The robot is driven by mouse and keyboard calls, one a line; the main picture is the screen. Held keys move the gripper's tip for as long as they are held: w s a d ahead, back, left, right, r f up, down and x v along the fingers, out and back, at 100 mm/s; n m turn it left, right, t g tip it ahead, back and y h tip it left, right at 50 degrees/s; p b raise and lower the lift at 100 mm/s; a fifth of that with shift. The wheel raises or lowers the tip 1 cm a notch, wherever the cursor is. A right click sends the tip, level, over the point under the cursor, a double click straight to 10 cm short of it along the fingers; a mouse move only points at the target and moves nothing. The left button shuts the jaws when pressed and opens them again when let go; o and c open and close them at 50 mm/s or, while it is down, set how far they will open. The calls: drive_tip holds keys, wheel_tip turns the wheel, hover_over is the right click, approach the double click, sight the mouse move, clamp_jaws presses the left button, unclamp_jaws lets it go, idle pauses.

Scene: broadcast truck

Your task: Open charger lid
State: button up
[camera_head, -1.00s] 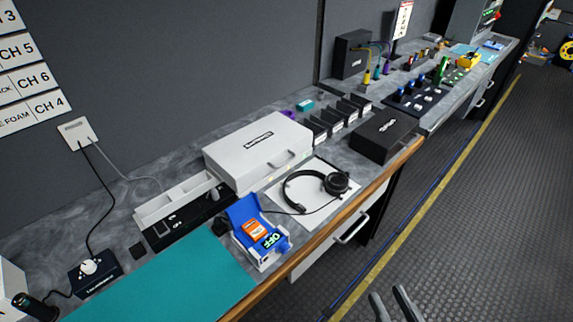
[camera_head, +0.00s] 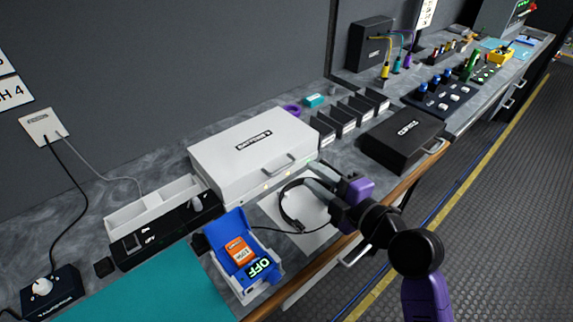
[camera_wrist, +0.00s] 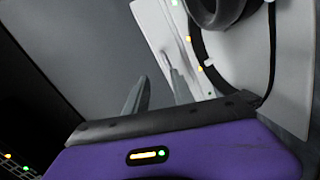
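The white case (camera_head: 240,155) with a dark label, a front handle (camera_head: 292,166) and small lights along its front looks like the charger. Its lid is shut. In the wrist view its front (camera_wrist: 160,28) shows at the top, with orange and green lights. My gripper (camera_head: 312,180) is in front of the case's right front side, above the headphones, and apart from the handle. Its two fingers are spread with nothing between them, as the wrist view (camera_wrist: 157,92) also shows.
Headphones (camera_head: 288,212) lie on a white sheet under my gripper, partly hidden. A blue open box (camera_head: 228,228) with an OFF display stands front left. A black case (camera_head: 402,138) is to the right. A white tray and black switch strip (camera_head: 165,232) lie to the left.

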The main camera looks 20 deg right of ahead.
drive_tip(key=n, duration=0.1)
drive_tip(key=a+f+n, duration=0.1)
drive_tip(key=n, duration=0.1)
drive_tip(key=shift+s+a+f+g+y, duration=0.15)
drive_tip(key=shift+s+a+g+y, duration=0.1)
drive_tip(key=shift+g+y, duration=0.05)
drive_tip(key=shift+p+x, duration=0.85)
drive_tip(key=shift+x, duration=3)
clamp_jaws()
